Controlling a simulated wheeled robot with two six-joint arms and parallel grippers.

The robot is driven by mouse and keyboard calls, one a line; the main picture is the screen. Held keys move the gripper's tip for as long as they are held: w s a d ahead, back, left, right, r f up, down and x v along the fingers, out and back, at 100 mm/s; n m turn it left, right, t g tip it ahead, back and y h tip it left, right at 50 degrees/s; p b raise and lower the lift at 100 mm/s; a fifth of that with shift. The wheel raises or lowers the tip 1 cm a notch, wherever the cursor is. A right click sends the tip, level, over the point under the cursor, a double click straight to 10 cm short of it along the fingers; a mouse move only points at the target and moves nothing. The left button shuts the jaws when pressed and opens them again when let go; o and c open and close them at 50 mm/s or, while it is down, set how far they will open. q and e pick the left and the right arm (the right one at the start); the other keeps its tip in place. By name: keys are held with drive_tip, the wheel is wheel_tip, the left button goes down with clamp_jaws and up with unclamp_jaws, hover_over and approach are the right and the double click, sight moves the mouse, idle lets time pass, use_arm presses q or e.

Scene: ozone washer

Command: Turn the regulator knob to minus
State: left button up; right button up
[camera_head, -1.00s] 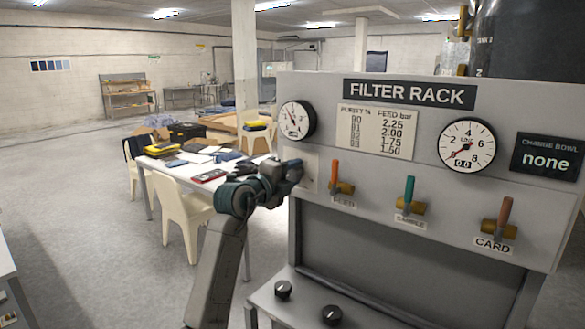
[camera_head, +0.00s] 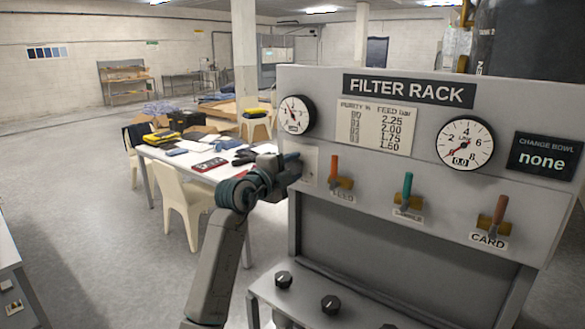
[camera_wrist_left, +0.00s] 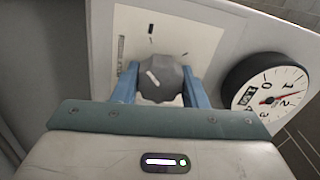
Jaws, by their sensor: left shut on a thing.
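The regulator knob (camera_wrist_left: 161,78) is a dark grey, ridged knob with a white pointer mark, on a pale plate (camera_wrist_left: 193,41) on the panel. In the left wrist view my left gripper (camera_wrist_left: 161,84) has its two blue fingers on either side of the knob, shut on it. The pointer mark is tilted toward the upper left. Marks on the plate are too small to read. In the head view my left gripper (camera_head: 292,163) reaches the left edge of the filter rack panel (camera_head: 318,202), and the knob is hidden behind it. My right gripper does not show.
A round gauge (camera_wrist_left: 268,93) sits right of the knob; it also shows above my gripper in the head view (camera_head: 295,116). Three coloured valve levers, with a red one (camera_head: 334,166) nearest, stand to the right. A cluttered table (camera_head: 205,172) is behind my left arm.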

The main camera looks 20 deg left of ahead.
use_arm(q)
drive_tip(key=o, duration=1)
drive_tip(key=shift+s+a+f+b, duration=0.15)
drive_tip(key=shift+s+a+b, duration=0.1)
drive_tip(key=shift+s+b, duration=0.2)
drive_tip(key=b+v, duration=0.4)
drive_tip(key=v, duration=0.5)
drive_tip(key=shift+s+a, duration=0.1)
drive_tip(key=shift+s, duration=0.25)
